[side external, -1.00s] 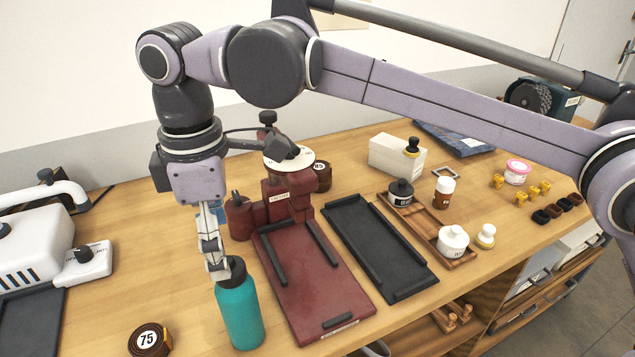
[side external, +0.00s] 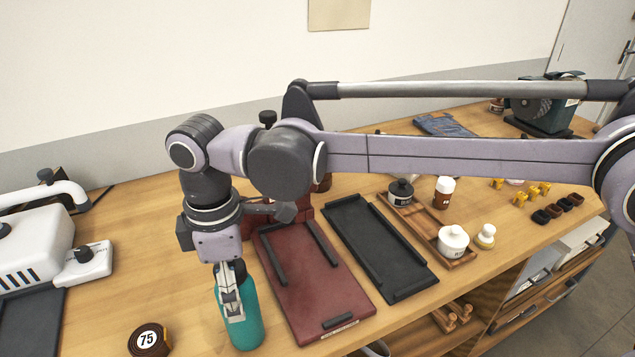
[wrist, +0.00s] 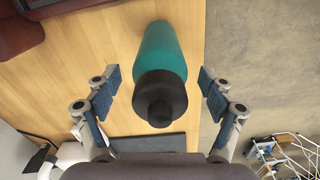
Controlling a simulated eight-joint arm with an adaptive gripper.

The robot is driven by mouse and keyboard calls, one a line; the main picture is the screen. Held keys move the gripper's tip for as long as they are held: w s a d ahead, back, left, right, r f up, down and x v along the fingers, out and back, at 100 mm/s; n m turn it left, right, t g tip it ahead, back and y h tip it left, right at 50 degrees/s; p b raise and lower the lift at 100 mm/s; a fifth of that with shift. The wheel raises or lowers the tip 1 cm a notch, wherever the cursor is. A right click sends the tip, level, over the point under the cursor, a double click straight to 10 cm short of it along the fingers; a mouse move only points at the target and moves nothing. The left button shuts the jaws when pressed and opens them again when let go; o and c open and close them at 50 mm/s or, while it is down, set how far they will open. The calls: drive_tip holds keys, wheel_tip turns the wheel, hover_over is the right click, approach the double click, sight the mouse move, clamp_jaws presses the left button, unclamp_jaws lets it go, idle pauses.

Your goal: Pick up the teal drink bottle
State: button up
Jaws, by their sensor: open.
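The teal drink bottle (side external: 249,318) stands upright on the wooden table near its front edge, right of the tape roll. In the wrist view the bottle (wrist: 161,50) lies between the open fingers, its black cap (wrist: 160,97) towards the camera. In the wrist view my gripper (wrist: 160,85) is open, with a blue-padded finger on each side and a visible gap to the bottle on both sides.
A dark red press base (side external: 310,285) stands close right of the bottle, with a black tray (side external: 375,245) beyond. A tape roll marked 75 (side external: 150,340) lies to the left. A white machine (side external: 35,235) stands at the far left. The table's front edge is near the bottle.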

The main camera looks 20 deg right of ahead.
drive_tip(key=shift+f, duration=1.1)
clamp_jaws()
drive_tip(key=shift+r, duration=0.1)
